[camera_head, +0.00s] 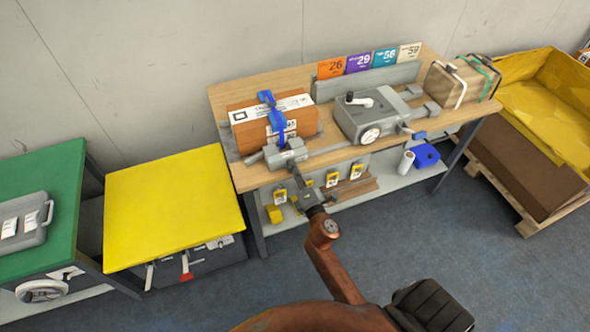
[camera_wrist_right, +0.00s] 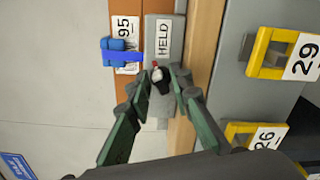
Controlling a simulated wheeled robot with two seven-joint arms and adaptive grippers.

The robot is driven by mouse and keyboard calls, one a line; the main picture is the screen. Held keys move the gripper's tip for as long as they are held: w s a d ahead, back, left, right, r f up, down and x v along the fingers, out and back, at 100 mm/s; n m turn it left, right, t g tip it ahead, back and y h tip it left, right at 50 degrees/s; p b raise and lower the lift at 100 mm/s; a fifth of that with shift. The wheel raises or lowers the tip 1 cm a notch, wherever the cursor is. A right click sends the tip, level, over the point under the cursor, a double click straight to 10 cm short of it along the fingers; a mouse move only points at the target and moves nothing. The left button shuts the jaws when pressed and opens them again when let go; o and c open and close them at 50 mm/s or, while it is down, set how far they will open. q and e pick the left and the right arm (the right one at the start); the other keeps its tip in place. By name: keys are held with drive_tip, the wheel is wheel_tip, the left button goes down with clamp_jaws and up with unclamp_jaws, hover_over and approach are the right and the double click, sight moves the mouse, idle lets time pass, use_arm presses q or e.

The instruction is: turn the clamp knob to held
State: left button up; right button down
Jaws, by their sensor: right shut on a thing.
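The clamp (camera_head: 287,153) is a grey block at the front edge of the wooden bench, with a blue clamp arm (camera_head: 275,118) over a brown box (camera_head: 246,133). In the right wrist view its face carries a white HELD label (camera_wrist_right: 164,38). Below the label is a small dark knob (camera_wrist_right: 161,86) with a white part and a red tip at its upper end, towards the label. My right gripper (camera_wrist_right: 166,78) is shut on the knob, one green finger on each side. In the head view the gripper hides the knob. My left gripper is not in view.
A grey device with a dial (camera_head: 370,133) stands right of the clamp. Numbered cards (camera_head: 358,63) stand behind it. Yellow tags (camera_head: 332,179) hang below the bench's front edge. A yellow-topped table (camera_head: 170,200) stands left, and a wrapped parcel (camera_head: 460,82) lies at the bench's right end.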

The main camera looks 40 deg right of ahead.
drive_tip(key=shift+a+f, duration=0.3)
drive_tip(key=c, duration=2)
unclamp_jaws()
drive_tip(key=shift+c, duration=0.2)
drive_tip(key=v, duration=0.8)
drive_tip(key=shift+s+d+r, duration=0.2)
drive_tip(key=shift+s+r, duration=0.1)
drive_tip(key=shift+s, duration=0.15)
wheel_tip(320, 180, up, 10)
